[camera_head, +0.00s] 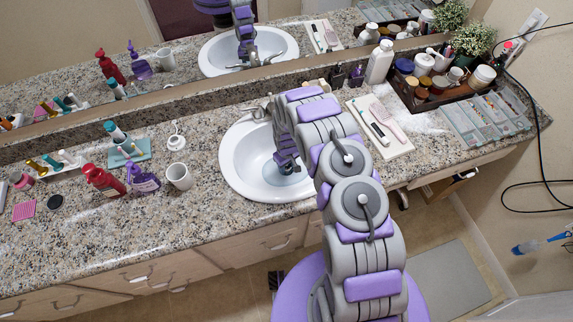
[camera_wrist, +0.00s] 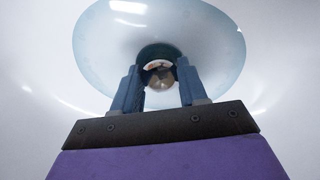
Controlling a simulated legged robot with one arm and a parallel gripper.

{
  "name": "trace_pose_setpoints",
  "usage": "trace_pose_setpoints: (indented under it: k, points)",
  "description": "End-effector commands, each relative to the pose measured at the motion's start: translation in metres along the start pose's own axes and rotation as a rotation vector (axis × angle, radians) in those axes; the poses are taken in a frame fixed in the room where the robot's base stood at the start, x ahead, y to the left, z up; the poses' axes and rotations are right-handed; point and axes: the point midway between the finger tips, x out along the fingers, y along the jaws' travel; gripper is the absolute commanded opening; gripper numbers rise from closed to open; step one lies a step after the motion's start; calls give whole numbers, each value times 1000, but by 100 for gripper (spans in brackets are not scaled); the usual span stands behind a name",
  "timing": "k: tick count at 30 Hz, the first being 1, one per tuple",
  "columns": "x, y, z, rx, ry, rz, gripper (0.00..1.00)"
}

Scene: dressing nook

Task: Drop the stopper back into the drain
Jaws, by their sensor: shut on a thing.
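The white oval sink (camera_head: 232,172) is set in the granite counter. My gripper (camera_head: 286,160) reaches down into its bowl. In the wrist view the two blue fingers of my gripper (camera_wrist: 160,72) are shut on a small round shiny thing, which looks like the stopper (camera_wrist: 160,80). A dark round shape, perhaps the drain (camera_wrist: 156,50), shows just beyond the fingertips. A pale blue round patch like shallow water (camera_wrist: 215,50) surrounds it. Whether the stopper touches the drain I cannot tell. In the head view my arm hides the stopper and drain.
Left of the sink stand a white mug (camera_head: 179,176), a purple bottle (camera_head: 143,180) and a red bottle (camera_head: 104,182). A white bottle (camera_head: 379,62) and a tray with a pink brush (camera_head: 398,140) are at the right. The mirror runs behind the counter.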

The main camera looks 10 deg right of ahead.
Motion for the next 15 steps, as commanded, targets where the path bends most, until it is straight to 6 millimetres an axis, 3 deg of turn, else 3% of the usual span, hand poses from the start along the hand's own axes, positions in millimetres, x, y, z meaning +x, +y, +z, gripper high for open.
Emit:
trace_pose_setpoints:
  k: [7, 8, 15]
  points:
    - [6, 0, 0, 0, 0, 0, 12]
    - [6, 0, 0, 0, 0, 0, 43]
    - [6, 0, 0, 0, 0, 0, 66]
